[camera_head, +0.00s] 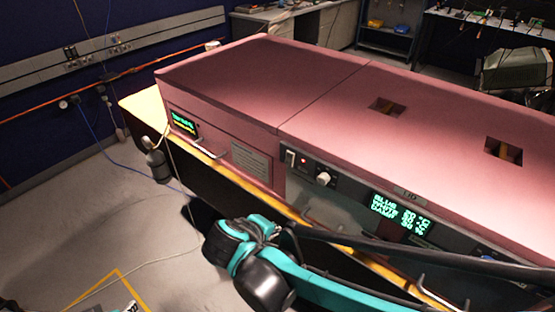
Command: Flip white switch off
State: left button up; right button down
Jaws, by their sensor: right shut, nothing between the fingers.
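The white switch (290,158) is a small upright piece at the left end of the dark control panel, on the front of the pink foam enclosure (225,85). Its on or off position is too small to tell. My right gripper (243,262), black and teal, is in front of the enclosure, below and left of the switch. It looks apart from the switch and is shut and empty. My right arm runs in from the lower right and covers part of the lower front.
A small red light (303,162) and a round pale knob (323,178) sit right of the switch. A lit green display (400,213) is farther right. Metal handles stick out along the front. The wooden table edge (143,104) shows at left, with open floor beside it.

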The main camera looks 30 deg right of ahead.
aim_at(289, 164)
jog(key=w+a+r+h+p, duration=0.1)
jog(key=a+r+h+p, duration=0.1)
jog(key=r, duration=0.5)
jog(key=w+a+r+t+h+p, duration=0.1)
jog(key=a+r+h+p, duration=0.2)
jog(key=r+h, duration=0.3)
jog(key=shift+a+r+t, duration=0.3)
jog(key=shift+a+r, duration=0.25)
jog(key=shift+r, duration=0.2)
jog(key=shift+w, duration=0.1)
jog(key=b+x, duration=0.2)
jog(key=x, duration=1.2)
jog(key=shift+r, duration=0.1)
